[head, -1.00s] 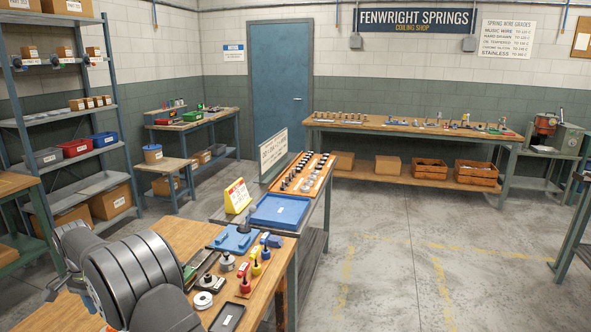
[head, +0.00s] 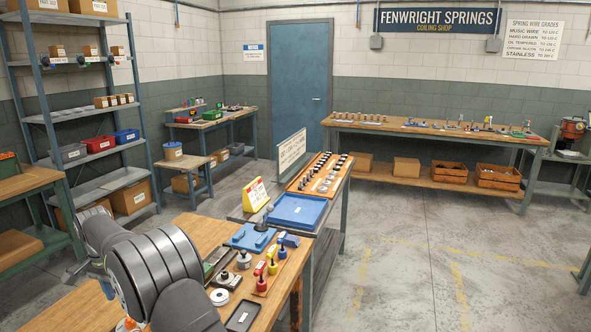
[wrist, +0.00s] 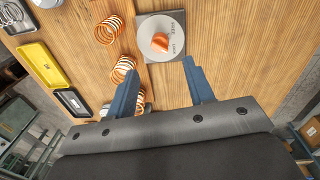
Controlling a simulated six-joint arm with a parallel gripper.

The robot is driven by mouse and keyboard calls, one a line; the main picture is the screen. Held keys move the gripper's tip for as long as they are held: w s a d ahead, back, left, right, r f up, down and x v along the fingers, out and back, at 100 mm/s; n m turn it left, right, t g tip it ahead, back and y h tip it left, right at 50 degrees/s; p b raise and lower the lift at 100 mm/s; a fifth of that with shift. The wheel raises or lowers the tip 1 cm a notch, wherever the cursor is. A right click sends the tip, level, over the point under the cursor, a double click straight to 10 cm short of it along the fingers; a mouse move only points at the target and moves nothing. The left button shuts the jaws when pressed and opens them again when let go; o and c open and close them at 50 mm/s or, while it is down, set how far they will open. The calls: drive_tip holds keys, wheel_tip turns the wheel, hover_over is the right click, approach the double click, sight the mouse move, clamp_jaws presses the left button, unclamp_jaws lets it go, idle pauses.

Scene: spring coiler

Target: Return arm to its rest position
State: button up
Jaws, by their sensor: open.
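My gripper (wrist: 160,68) is open in the wrist view, its two blue fingers apart with nothing between the tips. Below it is a wooden bench top (wrist: 225,30). A grey square plate (wrist: 160,22) with an orange piece on it lies just beyond the fingertips. Copper-coloured springs lie to the left, one near the plate (wrist: 108,30) and one close to the left finger (wrist: 124,68). In the head view my grey arm is at the lower left over the wooden bench (head: 205,232); the gripper itself is hidden there.
A yellow tray (wrist: 40,64) and a dark tray (wrist: 73,102) lie left in the wrist view. Open floor (head: 400,270) lies further right.

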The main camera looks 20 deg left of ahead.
drive_tip(key=f, duration=0.8)
drive_tip(key=shift+d+f, duration=0.25)
drive_tip(key=shift+f, duration=0.15)
drive_tip(key=n, duration=0.6)
drive_tip(key=shift+r+n, duration=0.15)
drive_tip(key=shift+n, duration=0.15)
drive_tip(key=n, duration=0.4)
drive_tip(key=shift+t, duration=0.3)
drive_tip(key=shift+n, duration=1.6)
drive_tip(key=m, duration=0.6)
drive_tip(key=shift+m, duration=2.1)
